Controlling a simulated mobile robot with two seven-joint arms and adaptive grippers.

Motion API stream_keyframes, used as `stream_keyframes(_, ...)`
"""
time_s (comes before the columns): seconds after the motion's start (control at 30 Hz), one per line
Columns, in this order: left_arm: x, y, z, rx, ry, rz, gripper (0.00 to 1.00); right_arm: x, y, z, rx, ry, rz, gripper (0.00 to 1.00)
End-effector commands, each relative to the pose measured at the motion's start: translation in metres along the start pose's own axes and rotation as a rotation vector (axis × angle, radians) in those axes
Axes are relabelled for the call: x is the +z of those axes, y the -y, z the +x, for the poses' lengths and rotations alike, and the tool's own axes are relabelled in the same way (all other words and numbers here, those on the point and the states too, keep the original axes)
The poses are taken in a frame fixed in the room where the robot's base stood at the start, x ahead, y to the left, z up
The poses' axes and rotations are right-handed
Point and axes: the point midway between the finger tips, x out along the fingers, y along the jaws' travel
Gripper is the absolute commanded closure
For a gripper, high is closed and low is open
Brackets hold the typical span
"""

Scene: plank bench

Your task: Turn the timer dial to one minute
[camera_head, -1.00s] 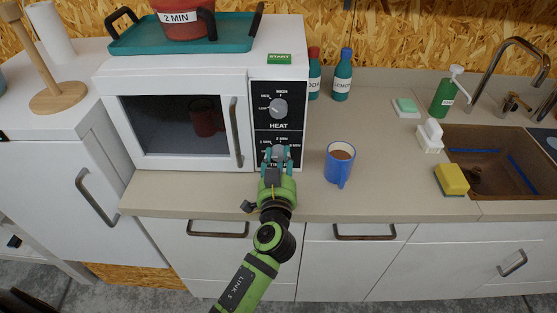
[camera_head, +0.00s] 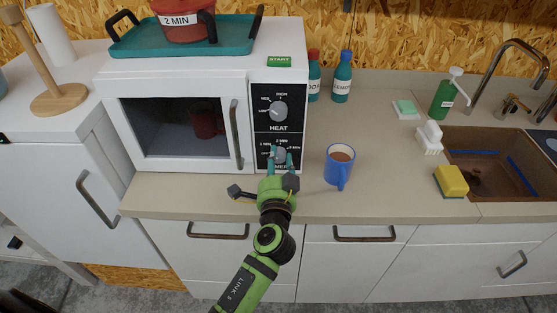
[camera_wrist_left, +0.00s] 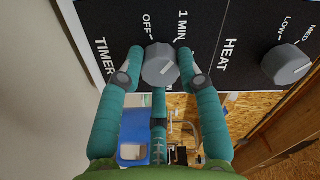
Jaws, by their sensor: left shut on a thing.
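The grey timer dial (camera_head: 279,153) is the lower dial on the black panel of the white microwave (camera_head: 180,75). In the left wrist view the timer dial (camera_wrist_left: 160,66) sits under the OFF and 1 MIN marks. Its exact setting is hard to read. My left gripper (camera_head: 279,157) is shut on the dial, with a teal finger on either side of it. In the left wrist view its fingertips (camera_wrist_left: 161,60) flank the dial. My right gripper is not in view.
A blue mug (camera_head: 339,171) with brown liquid stands just right of my gripper. A red mug (camera_head: 204,125) is behind the closed microwave door. A teal tray (camera_head: 125,42) with a red pot (camera_head: 183,24) sits on top. The sink and yellow sponge (camera_head: 452,181) are at right.

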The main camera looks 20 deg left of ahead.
Motion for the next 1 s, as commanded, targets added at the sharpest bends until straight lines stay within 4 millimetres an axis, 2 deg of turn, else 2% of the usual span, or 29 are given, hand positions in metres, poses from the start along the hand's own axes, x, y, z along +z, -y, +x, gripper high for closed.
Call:
stream_keyframes(0.6, 0.0029, -0.0017, -0.0001, 0.003, 0.007, 0.041, 0.96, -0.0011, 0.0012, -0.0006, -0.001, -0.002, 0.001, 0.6)
stream_keyframes(0.63, 0.0029, -0.0017, -0.0001, 0.003, 0.007, 0.04, 0.52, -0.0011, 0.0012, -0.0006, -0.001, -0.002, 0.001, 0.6)
stream_keyframes(0.67, 0.0028, -0.0016, -0.0001, 0.003, 0.006, 0.04, 0.4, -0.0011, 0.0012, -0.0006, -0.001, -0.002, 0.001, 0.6)
stream_keyframes(1.0, 0.001, -0.0006, -0.0008, 0.001, 0.002, 0.038, 0.4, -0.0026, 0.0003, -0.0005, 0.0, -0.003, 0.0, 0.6)
